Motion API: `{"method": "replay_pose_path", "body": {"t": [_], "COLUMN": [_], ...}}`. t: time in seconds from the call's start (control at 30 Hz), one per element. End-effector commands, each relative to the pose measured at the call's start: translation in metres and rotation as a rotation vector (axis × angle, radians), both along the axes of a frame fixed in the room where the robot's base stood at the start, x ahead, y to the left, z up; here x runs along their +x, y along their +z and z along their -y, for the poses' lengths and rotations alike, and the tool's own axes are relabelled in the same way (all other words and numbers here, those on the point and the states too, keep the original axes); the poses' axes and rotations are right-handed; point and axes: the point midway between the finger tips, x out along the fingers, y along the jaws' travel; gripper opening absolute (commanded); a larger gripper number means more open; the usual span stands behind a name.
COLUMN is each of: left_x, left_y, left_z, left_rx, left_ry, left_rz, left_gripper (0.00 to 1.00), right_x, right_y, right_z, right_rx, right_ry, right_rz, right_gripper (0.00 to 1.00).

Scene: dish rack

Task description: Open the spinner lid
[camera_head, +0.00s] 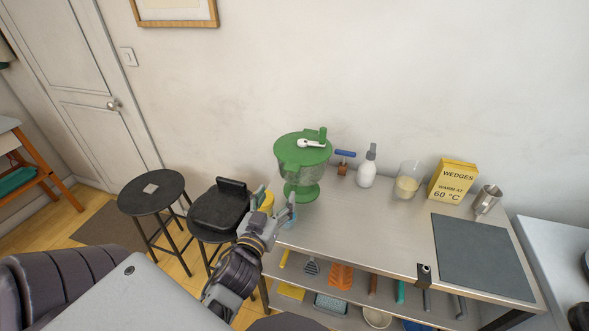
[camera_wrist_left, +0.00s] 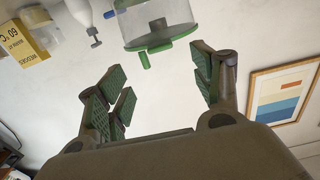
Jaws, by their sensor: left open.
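The spinner (camera_head: 303,172) stands on the table's back left, with a clear bowl on a green foot. My left gripper (camera_head: 278,203) is open and empty at the table's left edge, in front of and below the lid. It does not touch the spinner. In the left wrist view the spinner (camera_wrist_left: 160,22) appears beyond the open fingers (camera_wrist_left: 163,80), tipped by the camera's angle. My right gripper is not in view.
Right of the spinner stand a blue-handled tool (camera_head: 344,158), a white bottle (camera_head: 367,168), a glass jar (camera_head: 407,182), a yellow box (camera_head: 453,181) and a metal cup (camera_head: 487,199). A dark mat (camera_head: 483,256) lies at right. Black stools stand at left.

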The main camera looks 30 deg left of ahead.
Motion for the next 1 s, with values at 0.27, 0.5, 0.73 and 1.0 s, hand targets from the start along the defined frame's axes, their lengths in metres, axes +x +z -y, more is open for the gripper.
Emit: {"method": "replay_pose_path", "body": {"t": [0.27,0.5,0.73,1.0], "left_x": [-0.001,0.0,0.006,0.017], "left_y": [0.003,0.003,0.002,0.001], "left_z": [0.0,0.0,-0.001,-0.003], "left_rx": [0.005,0.004,0.003,0.003], "left_ry": [-0.004,-0.005,-0.005,-0.006], "left_rz": [0.01,0.01,0.012,0.014], "left_gripper": [0.66,0.66,0.66,0.66], "right_x": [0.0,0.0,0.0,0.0], "right_y": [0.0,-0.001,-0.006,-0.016], "right_z": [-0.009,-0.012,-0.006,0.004], "right_rx": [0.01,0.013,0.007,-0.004], "right_ry": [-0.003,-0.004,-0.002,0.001], "right_rz": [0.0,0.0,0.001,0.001], "right_gripper": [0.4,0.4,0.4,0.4]}}
